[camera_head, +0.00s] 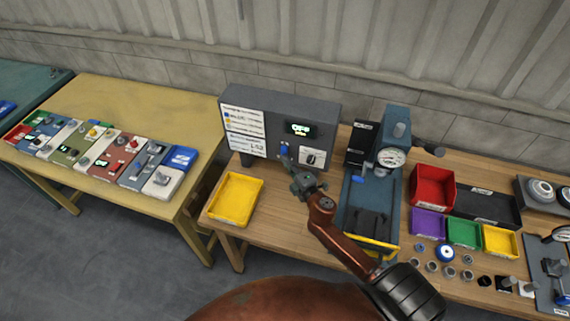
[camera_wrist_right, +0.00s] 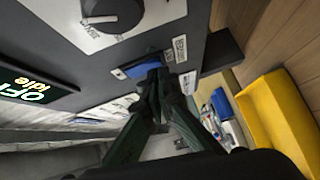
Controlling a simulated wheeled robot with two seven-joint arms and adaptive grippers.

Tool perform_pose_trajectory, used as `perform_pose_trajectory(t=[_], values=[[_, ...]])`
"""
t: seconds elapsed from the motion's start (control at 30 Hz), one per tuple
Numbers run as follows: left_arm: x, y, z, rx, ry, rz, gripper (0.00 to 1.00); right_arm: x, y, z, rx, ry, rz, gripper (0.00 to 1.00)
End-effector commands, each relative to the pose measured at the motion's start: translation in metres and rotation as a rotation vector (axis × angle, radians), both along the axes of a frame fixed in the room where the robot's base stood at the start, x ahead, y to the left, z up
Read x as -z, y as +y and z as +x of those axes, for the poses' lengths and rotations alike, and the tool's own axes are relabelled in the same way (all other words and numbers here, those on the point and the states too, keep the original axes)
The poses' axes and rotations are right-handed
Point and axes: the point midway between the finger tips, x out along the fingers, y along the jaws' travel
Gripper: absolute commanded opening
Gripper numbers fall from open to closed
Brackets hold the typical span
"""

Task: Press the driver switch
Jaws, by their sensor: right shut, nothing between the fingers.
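A dark grey control box (camera_head: 270,112) stands at the back left of the wooden bench. Its green display (camera_head: 299,129) reads OFF with a smaller line under it, and shows as OFF Idle in the right wrist view (camera_wrist_right: 32,91). A blue switch (camera_head: 284,149) is low on its front face, left of a round knob (camera_head: 312,157). My right gripper (camera_head: 291,166) is shut and empty, its fingertips at the switch. In the right wrist view the fingertips (camera_wrist_right: 153,77) overlap part of the blue switch (camera_wrist_right: 138,69); I cannot tell whether they press it. My left gripper is out of view.
A yellow tray (camera_head: 235,198) sits on the bench left of my arm. A blue press with a gauge (camera_head: 391,158) stands close to the right. Coloured bins (camera_head: 432,186) and small parts lie further right. A yellow table (camera_head: 100,108) with several modules is at left.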

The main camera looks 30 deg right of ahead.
Motion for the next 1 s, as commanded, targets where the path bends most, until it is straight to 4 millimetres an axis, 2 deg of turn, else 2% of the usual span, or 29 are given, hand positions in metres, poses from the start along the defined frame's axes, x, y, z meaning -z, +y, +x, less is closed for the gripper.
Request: perform_pose_trajectory(t=[0.27, 0.37, 0.5, 0.77, 0.87, 1.0], values=[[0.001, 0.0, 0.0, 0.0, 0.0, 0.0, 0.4, 0.0, 0.0, 0.0, 0.0, -0.001, -0.001, 0.0], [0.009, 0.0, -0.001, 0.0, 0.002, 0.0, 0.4, 0.003, -0.001, 0.001, 0.0, -0.01, -0.01, 0.0], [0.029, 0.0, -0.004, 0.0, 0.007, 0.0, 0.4, 0.009, -0.004, 0.004, -0.001, -0.039, -0.042, 0.0], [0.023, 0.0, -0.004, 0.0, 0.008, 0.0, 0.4, 0.001, -0.004, 0.003, -0.001, -0.042, -0.045, 0.0], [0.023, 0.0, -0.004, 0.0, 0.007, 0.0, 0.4, 0.003, 0.002, 0.001, -0.003, -0.041, -0.044, 0.0], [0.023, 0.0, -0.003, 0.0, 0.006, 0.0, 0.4, 0.007, 0.021, -0.007, -0.007, -0.04, -0.04, 0.0]])
